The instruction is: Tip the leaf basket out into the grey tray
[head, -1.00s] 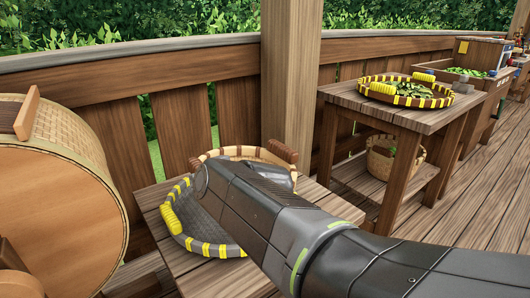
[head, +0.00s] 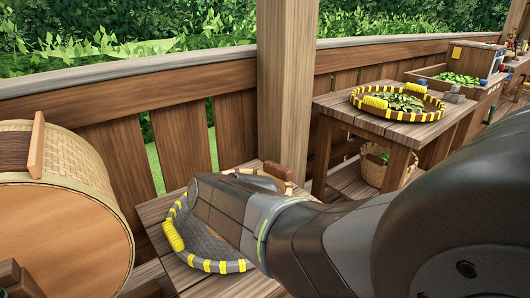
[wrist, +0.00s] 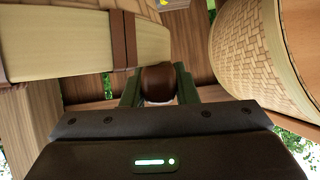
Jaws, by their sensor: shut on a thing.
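The leaf basket is mostly hidden behind my arm in the head view; its brown handle (head: 278,170) shows past my wrist. In the wrist view my gripper (wrist: 158,90) is shut on a rounded brown handle (wrist: 158,80), with the basket's pale rim and brown strap (wrist: 122,40) close beside it. The basket is above or at the grey tray; contact cannot be told. The grey tray (head: 207,262), with a yellow-and-dark rim and a yellow grip (head: 173,234), sits on a low wooden table. Its visible floor shows no leaves. The basket's contents are hidden.
A large woven drum (head: 75,220) stands close on the left, also at right in the wrist view (wrist: 265,60). A wooden post (head: 285,85) and railing stand behind. A table at right holds a striped tray of leaves (head: 355,100); a basket (head: 375,172) sits on its shelf.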

